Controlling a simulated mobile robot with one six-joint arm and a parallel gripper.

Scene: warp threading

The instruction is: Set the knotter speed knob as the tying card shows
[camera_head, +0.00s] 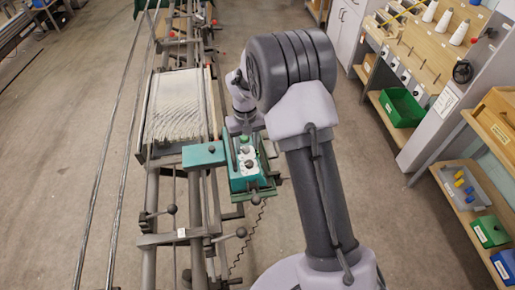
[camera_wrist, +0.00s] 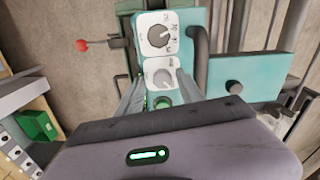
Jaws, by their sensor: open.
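The teal knotter (camera_head: 246,170) sits on the frame's rail in the head view, with small dials on its top. In the wrist view, one grey knob on a white scale plate (camera_wrist: 158,36) is near the top. A second grey knob on a white plate (camera_wrist: 162,78) lies below it, between my fingers. The scale marks are too small to read. My gripper (camera_wrist: 162,82) is open, its two fingers on either side of the second knob; I cannot tell whether they touch it. A green button (camera_wrist: 163,102) shows between the fingers. I cannot identify the tying card for certain.
A white card (camera_head: 445,102) hangs on the shelf unit's side, its print unreadable. A red-tipped lever (camera_wrist: 84,44) and a dark bar (camera_wrist: 200,45) flank the knobs. The warp sheet (camera_head: 178,105) lies behind left. Shelves with green bins (camera_head: 402,107) stand right; floor between is clear.

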